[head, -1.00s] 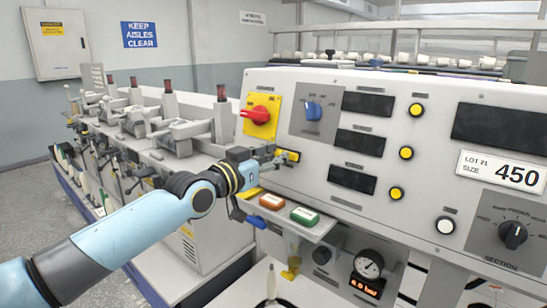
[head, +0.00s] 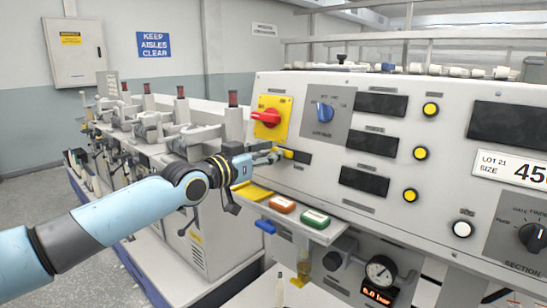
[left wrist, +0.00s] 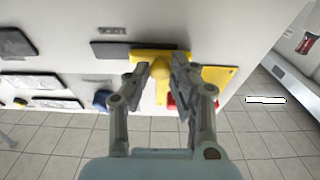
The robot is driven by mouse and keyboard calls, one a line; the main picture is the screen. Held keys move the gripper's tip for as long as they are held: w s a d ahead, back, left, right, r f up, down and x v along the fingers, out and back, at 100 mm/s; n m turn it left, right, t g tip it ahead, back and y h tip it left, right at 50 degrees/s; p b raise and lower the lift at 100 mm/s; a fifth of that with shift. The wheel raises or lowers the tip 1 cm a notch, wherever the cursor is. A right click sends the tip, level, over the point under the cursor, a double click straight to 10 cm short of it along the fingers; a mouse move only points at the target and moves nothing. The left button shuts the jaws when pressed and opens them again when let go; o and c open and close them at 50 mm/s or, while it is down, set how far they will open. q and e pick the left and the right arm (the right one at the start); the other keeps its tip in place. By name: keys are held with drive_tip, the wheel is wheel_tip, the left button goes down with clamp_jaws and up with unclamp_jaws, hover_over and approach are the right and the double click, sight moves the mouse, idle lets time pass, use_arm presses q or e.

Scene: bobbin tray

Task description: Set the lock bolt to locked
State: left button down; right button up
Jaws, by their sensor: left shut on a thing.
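The lock bolt (head: 288,154) is a small yellow piece with a dark plate (head: 302,157) to its right, on the grey panel below the red rotary switch (head: 266,117). In the left wrist view the bolt's round yellow knob (left wrist: 161,68) lies between the fingers, with a yellow bar behind it. My left gripper (head: 276,155) reaches in from the left and is shut on the bolt's knob; its fingers (left wrist: 166,75) flank the knob in the left wrist view. The fingers hide part of the bolt. My right gripper is out of view.
A blue rotary knob (head: 325,112) and dark displays (head: 363,180) are to the right of the bolt. A ledge with orange (head: 283,204) and green (head: 314,218) buttons juts out below the gripper. Spindle units (head: 184,137) stand at the left.

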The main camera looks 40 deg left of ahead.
use_arm(q)
drive_tip(key=c, duration=1.5)
unclamp_jaws()
drive_tip(key=shift+a, duration=0.1)
drive_tip(key=o, duration=0.3)
drive_tip(key=shift+a, duration=0.2)
drive_tip(key=shift+o, duration=0.2)
drive_tip(key=shift+d+r, duration=0.1)
drive_tip(key=shift+r, duration=0.25)
wheel_tip(320, 180, up, 9)
drive_tip(key=shift+r, duration=0.15)
